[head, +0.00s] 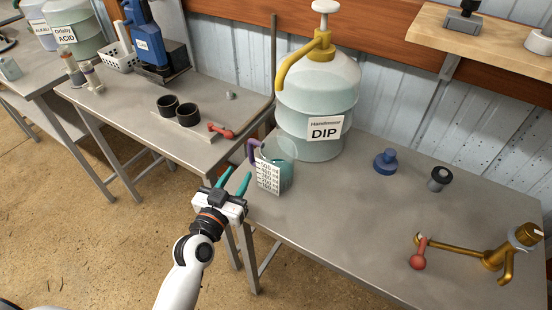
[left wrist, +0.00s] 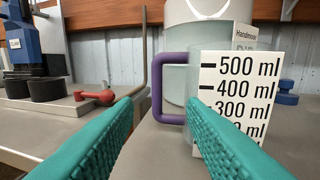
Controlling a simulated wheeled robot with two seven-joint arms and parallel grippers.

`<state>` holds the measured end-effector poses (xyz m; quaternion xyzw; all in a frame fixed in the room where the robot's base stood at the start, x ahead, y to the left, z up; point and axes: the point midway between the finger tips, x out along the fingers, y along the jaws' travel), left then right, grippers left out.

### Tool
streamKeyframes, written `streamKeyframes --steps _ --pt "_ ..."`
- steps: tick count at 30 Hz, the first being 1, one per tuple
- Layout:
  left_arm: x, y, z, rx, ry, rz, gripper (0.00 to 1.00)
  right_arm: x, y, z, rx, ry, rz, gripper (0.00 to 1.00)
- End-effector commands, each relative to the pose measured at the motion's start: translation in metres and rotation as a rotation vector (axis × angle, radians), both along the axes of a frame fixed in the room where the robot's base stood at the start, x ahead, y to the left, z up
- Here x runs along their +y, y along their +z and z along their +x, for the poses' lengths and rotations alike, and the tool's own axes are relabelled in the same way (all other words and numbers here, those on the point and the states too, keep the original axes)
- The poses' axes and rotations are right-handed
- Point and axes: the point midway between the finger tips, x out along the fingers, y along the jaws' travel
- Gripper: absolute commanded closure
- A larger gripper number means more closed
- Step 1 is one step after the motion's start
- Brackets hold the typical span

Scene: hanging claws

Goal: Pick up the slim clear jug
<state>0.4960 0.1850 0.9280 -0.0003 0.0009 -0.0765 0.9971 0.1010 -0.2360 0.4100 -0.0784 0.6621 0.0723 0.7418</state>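The slim clear jug (head: 286,178) stands upright on the near left corner of the right-hand metal table. It has a purple handle (head: 253,150) on its left and a white millilitre scale on its front. My left gripper (head: 237,172) has teal fingers, spread apart and empty, just left of the jug at the table edge. In the left wrist view, the purple handle (left wrist: 157,90) appears ahead, in the gap between the fingers. The jug's scale (left wrist: 235,85) is partly hidden behind the right finger. No contact is visible. My right gripper is not in view.
A large DIP container (head: 318,105) with a yellow pump stands close behind the jug. A blue knob-shaped item (head: 385,162), a dark small part (head: 438,178) and a brass tap (head: 495,255) are on the right. Black cups (head: 187,114) and a red-handled valve (head: 221,131) sit on the left table.

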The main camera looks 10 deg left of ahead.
Motion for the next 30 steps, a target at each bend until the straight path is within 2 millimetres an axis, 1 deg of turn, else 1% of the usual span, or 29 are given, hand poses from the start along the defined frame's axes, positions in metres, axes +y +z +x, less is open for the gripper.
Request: streamKeyframes --steps 1,6,10,14,18,21,24,30 --pt "-0.002 0.003 0.011 -0.002 0.000 -0.002 0.62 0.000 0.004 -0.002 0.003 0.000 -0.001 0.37" --pt "-0.006 0.002 0.039 -0.001 0.000 -0.002 0.62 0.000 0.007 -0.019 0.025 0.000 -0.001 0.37" --pt "-0.007 0.001 0.049 0.001 0.000 0.001 0.62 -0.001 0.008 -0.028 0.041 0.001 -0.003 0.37" --pt "-0.008 0.002 0.059 0.000 0.000 0.000 0.62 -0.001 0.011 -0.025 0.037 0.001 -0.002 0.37" --pt "-0.008 0.004 0.082 0.000 0.000 -0.001 0.62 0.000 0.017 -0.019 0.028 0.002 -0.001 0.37" --pt "-0.010 0.002 0.094 0.000 0.000 -0.001 0.62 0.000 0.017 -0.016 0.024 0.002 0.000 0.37" --pt "-0.011 0.001 0.101 0.000 0.001 0.001 0.62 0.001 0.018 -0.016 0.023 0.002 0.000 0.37" --pt "-0.011 0.000 0.102 0.001 0.000 0.000 0.62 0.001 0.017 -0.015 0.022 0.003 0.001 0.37"
